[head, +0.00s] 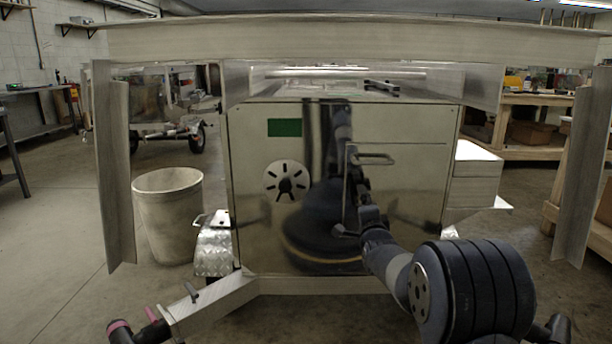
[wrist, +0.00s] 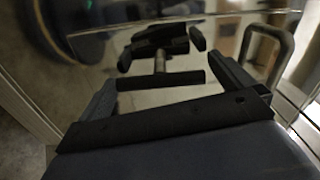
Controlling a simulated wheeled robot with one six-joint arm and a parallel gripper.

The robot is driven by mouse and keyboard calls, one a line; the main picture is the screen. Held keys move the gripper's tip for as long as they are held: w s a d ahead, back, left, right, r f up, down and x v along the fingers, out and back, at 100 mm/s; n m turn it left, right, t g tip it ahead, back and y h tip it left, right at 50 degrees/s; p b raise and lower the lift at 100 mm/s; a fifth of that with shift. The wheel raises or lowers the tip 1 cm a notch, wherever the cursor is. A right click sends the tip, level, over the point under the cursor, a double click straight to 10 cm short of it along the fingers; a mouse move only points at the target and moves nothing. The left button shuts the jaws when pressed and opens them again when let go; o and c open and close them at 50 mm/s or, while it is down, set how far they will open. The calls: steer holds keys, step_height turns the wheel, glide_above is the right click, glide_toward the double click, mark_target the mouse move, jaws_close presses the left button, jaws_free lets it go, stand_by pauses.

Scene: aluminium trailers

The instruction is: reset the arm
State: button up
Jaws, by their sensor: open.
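My gripper (head: 352,205) is at the end of my arm, which reaches from the lower right toward the shiny metal front panel (head: 415,130) of a trailer box. The panel fills the space ahead and mirrors dark parts of my gripper and body. A bent metal handle (head: 374,157) on the panel is just above my gripper; in the wrist view the handle (wrist: 268,45) is right of the fingers. I cannot tell exactly how far the fingertips are from the panel.
A pale frame beam (head: 350,40) crosses overhead, with upright posts (head: 115,170) at both sides. A pale bin (head: 168,215) stands left of the box. A tread-plate fender (head: 213,247) juts out at lower left. Workbenches (head: 530,115) stand behind at right. Open floor lies at left.

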steer(key=shift+s, duration=0.15)
steer(key=s+p, duration=0.2)
steer(key=s, duration=0.8)
steer(key=w+b, duration=0.2)
steer(key=w, duration=0.8)
steer(key=shift+w+f, duration=0.1)
steer(key=shift+w, duration=0.05)
steer(key=shift+r+n+p, duration=0.2)
steer(key=shift+n+p, duration=0.25)
steer(key=shift+n, duration=0.35)
steer(key=n+p, duration=0.2)
steer(key=n, duration=0.2)
steer(key=shift+n, duration=0.3)
steer(key=n+p, duration=0.5)
steer(key=n, duration=0.2)
steer(key=shift+s+f, duration=0.1)
steer(key=shift+s, duration=0.9)
